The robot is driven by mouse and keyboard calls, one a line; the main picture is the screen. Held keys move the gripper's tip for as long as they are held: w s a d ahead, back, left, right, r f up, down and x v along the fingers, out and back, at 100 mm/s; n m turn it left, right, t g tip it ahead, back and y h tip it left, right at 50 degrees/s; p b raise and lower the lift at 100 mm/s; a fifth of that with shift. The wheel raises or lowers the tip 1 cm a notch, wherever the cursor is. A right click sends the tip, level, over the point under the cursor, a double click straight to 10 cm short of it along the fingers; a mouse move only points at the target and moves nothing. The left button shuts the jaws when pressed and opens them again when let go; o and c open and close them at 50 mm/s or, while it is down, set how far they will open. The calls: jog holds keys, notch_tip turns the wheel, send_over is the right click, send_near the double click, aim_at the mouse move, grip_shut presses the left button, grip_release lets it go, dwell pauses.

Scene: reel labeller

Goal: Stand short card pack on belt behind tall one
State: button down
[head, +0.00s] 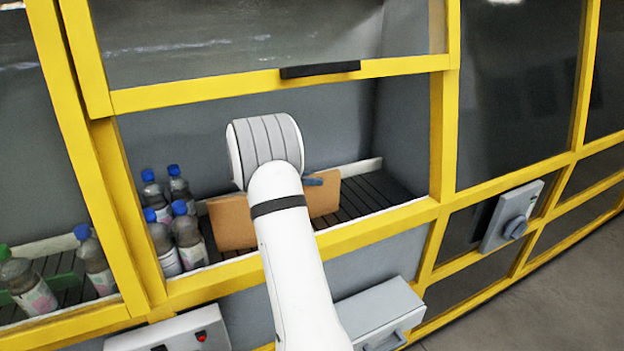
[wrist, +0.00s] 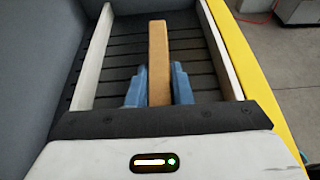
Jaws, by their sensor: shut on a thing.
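A brown card pack (head: 231,222) stands on edge at the belt (head: 372,190), inside the yellow-framed opening in the head view. My arm hides its middle. In the wrist view the pack (wrist: 158,45) shows end-on as a narrow upright slab between the blue fingers of my gripper (wrist: 158,74). The gripper is shut on it. In the head view one blue finger of my gripper (head: 313,181) shows at the pack's top edge. I cannot tell whether the pack touches the belt. Only one pack is visible, and I cannot tell whether it is the short or the tall one.
Several blue-capped bottles (head: 187,235) stand on the belt just left of the pack. Pale rails (wrist: 92,60) run along both sides of the belt. The yellow frame (head: 370,228) borders the opening in front. The slatted belt right of the pack is clear.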

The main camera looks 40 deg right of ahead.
jog(key=c, duration=1.3)
grip_release()
jog(key=shift+f, duration=0.1)
jog(key=shift+r, duration=0.2)
jog(key=b+v, duration=0.2)
jog(key=v, duration=0.9)
jog(key=s+a+m+t+y, duration=0.6)
jog(key=s+a+m+y, duration=0.7)
jog(key=s+a, duration=1.4)
jog(key=s+f+m, duration=0.1)
jog(key=s+m, duration=0.1)
jog(key=s, duration=0.1)
jog(key=shift+s, duration=0.25)
jog(key=shift+a, duration=0.15)
